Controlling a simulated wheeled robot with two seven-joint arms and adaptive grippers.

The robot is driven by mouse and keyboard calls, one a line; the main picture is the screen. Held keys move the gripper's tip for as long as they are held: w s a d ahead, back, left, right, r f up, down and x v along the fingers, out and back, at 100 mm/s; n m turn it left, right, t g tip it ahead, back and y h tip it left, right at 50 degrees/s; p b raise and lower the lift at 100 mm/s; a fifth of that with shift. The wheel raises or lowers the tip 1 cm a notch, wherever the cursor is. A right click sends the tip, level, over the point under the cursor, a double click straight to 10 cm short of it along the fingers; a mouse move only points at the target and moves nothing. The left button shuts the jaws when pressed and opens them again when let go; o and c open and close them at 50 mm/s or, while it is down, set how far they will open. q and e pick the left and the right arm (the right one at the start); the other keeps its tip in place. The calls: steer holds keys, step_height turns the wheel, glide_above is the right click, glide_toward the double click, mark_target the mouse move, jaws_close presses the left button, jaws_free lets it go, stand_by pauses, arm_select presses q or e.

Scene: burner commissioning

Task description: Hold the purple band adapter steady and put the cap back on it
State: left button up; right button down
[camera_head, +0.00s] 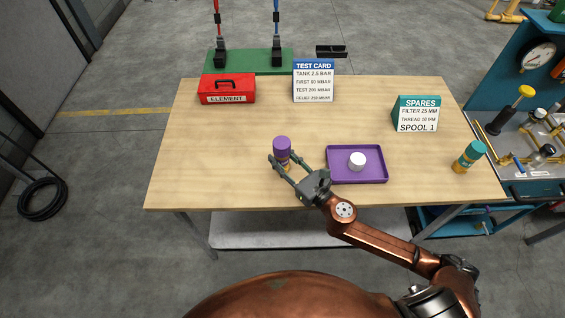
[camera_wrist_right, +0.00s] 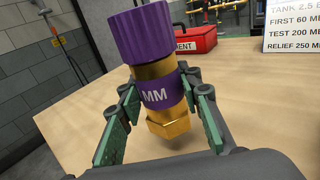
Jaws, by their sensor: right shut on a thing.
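The purple band adapter (camera_wrist_right: 161,95) is brass with a purple band marked "MM" and a hex foot, upright in the right wrist view. A ribbed purple cap (camera_wrist_right: 153,32) sits on its top; the cap also shows in the head view (camera_head: 282,144). My right gripper (camera_head: 283,164) is shut on the adapter, with one green finger pad on each side in the right wrist view (camera_wrist_right: 163,118). I cannot tell whether the adapter's foot touches the table. My left gripper is in neither view.
A purple tray (camera_head: 375,177) with a white round piece (camera_head: 357,161) lies right of my gripper on the wooden table (camera_head: 230,130). A teal-topped brass fitting (camera_head: 468,157) stands at the right. The red box (camera_head: 227,89) and signs are at the back. The table's left is clear.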

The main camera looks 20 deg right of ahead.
mark_target(287, 169)
steer(key=f+b, duration=0.1)
steer(key=f, duration=0.1)
steer(key=f+b, duration=0.1)
steer(key=shift+w+d+f, duration=0.1)
steer(key=shift+w+f, duration=0.1)
steer(key=shift+f, duration=0.2)
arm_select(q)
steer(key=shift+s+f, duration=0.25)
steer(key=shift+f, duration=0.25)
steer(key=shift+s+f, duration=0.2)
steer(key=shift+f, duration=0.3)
arm_select(e)
steer(key=shift+r, duration=0.2)
steer(key=shift+f, duration=0.1)
steer(key=c, duration=1.8)
jaws_free()
steer(key=shift+f, duration=0.2)
steer(key=shift+c, duration=0.2)
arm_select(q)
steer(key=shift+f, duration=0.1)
arm_select(e)
steer(key=o, duration=0.5)
steer(key=shift+c, duration=0.2)
steer(key=shift+r, duration=0.1)
